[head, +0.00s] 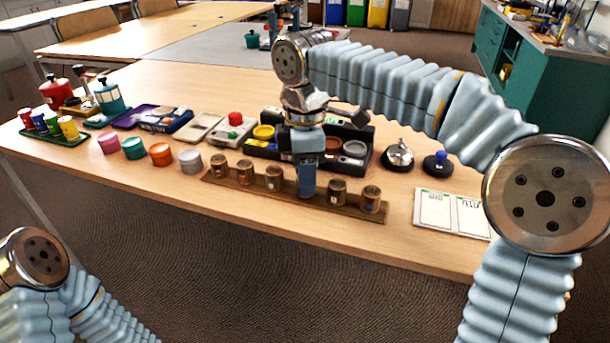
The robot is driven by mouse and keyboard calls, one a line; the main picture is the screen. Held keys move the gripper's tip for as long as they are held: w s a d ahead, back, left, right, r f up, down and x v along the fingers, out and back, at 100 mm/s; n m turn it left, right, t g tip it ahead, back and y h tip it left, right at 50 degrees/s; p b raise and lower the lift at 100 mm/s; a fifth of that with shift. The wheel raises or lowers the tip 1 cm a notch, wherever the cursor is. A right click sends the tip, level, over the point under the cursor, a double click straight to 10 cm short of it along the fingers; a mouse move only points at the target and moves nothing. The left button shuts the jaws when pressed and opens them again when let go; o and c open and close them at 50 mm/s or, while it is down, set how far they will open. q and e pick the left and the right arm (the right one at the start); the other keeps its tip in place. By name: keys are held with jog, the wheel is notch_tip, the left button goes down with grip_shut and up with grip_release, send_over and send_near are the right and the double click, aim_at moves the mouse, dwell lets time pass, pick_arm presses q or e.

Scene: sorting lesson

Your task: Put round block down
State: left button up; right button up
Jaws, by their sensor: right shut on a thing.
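A long brown wooden rack (258,192) lies along the front of the table. Several round wooden blocks stand upright in it, three to the left (245,172) of my right gripper and two to the right (337,191). My right gripper (307,190) points straight down into the rack's row, in the gap between them. It is shut on a round block, which its fingers hide almost wholly, so I cannot tell whether that block touches the rack. My left arm shows at the lower left, but its gripper is out of view.
A black divided tray (368,158) stands just behind the rack. Pink, teal, orange and grey pots (190,160) stand left of it. A silver bell (399,154), a blue-knobbed thing (436,164) and white cards (451,212) lie to the right. The table's front edge is clear.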

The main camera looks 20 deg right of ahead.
jog(key=shift+f, duration=0.1)
jog(key=o, duration=1)
notch_tip(320, 180, up, 12)
jog(key=p, duration=0.3)
jog(key=shift+r+p, duration=0.2)
jog(key=shift+p, duration=0.2)
